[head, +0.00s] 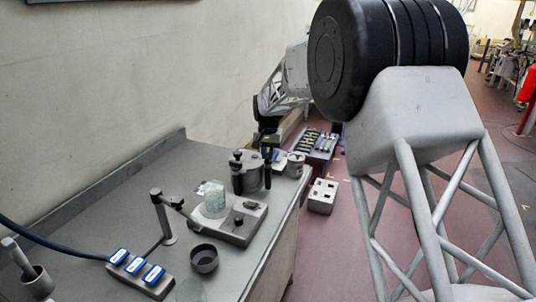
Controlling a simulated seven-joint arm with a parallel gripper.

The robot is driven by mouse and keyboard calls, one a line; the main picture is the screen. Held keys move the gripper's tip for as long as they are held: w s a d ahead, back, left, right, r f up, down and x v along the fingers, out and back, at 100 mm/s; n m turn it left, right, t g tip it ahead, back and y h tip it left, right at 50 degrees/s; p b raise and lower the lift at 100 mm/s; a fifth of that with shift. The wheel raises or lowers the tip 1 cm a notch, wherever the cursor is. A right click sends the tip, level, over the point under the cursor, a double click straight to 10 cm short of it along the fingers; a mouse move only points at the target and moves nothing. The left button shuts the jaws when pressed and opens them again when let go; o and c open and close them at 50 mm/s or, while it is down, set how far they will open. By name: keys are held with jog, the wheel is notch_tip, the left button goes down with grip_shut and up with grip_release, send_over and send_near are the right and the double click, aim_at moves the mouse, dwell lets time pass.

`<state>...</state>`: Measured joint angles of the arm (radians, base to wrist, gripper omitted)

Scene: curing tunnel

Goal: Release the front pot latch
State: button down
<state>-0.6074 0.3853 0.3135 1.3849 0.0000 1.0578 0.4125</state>
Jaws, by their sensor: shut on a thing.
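The pot (250,179) is a dark grey metal vessel standing upright towards the far end of the grey workbench. One black-handled latch (236,161) stands at its left side, clear of my gripper. Another black latch (267,155) stands at its right side. My gripper (267,146) is above the pot's right side, pointing down, and is shut on the top of that right latch. The contact is small and dark in this view, and the fingertips are partly hidden. How far the latch is turned cannot be told.
A grey device with a glass jar (214,200) stands in front of the pot, beside a jointed stand (163,217). A dark cup (204,259) and a blue-switched block (140,273) are nearer. A metal canister (295,164) stands right of the pot. The wall is behind.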

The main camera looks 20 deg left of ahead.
aim_at(268, 155)
jog(key=shift+m, duration=1.1)
jog(key=c, duration=1.1)
grip_release()
jog(key=shift+r, duration=0.15)
jog(key=shift+r, duration=3.8)
